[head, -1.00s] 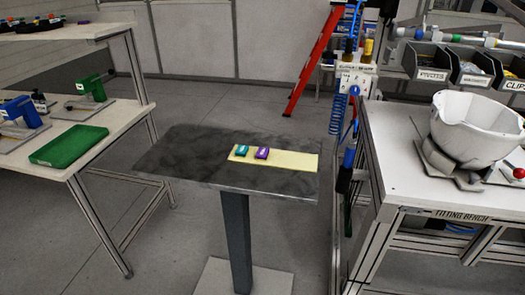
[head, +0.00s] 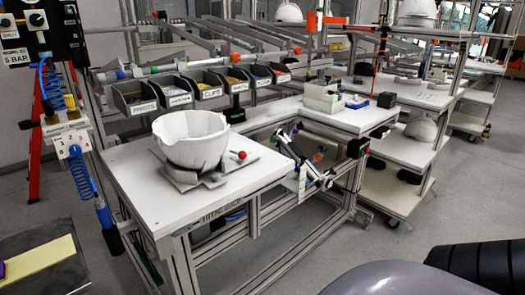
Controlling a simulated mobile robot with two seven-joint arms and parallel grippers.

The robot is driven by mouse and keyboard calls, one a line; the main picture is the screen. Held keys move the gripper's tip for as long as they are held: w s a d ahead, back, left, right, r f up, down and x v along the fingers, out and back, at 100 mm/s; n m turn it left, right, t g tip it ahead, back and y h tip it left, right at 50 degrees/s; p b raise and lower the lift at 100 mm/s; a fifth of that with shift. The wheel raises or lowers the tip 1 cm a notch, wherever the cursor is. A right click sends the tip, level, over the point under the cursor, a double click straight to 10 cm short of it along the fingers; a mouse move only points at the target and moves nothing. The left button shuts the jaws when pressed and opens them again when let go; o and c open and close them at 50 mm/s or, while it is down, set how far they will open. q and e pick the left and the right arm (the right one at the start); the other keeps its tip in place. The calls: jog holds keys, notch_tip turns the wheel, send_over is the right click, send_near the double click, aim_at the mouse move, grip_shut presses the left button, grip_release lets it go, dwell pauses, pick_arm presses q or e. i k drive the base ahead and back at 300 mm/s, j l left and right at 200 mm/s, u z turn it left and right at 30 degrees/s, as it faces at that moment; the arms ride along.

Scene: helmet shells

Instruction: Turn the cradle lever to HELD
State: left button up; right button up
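A white helmet shell (head: 188,142) sits open side up in a grey cradle (head: 188,183) on the white fitting bench (head: 150,208). The cradle lever shows a red ball knob (head: 241,155) at the cradle's right side. Any HELD marking and the exact lever position are too small to read. Neither of my grippers is in view. A rounded grey link and a black part at the bottom right look like my own arm.
Labelled bins (head: 175,92) line the bench's back edge. A tilted black and metal fixture (head: 304,160) is at its right. A blue hose (head: 86,182) hangs left of it. A dark table (head: 55,278) with a yellow strip is bottom left. Open floor (head: 420,215) lies right.

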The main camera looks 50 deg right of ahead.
aim_at(242, 155)
jog(key=z, duration=1.25)
